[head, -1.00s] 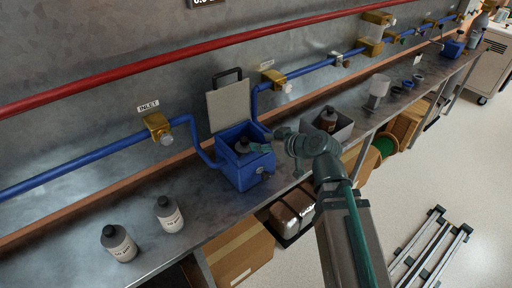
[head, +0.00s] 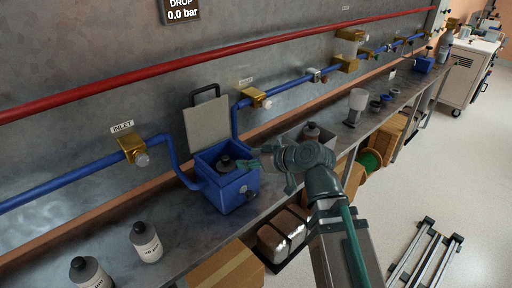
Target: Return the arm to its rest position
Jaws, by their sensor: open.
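My gripper (head: 252,165) is at the end of my arm, just right of the open blue box on the bench. Its fingers are small in view and look open and empty. The blue box (head: 232,200) has its grey lid (head: 207,126) raised against the wall side. A dark-capped bottle (head: 226,163) stands inside the box, left of my fingertips. Whether my fingers touch the box rim cannot be told.
Two labelled bottles (head: 146,242) stand at the bench's front left. A grey bin (head: 290,139) holding a bottle stands behind my wrist. Blue and red pipes (head: 85,180) run along the wall. A metal rail frame (head: 425,255) lies on the floor at right.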

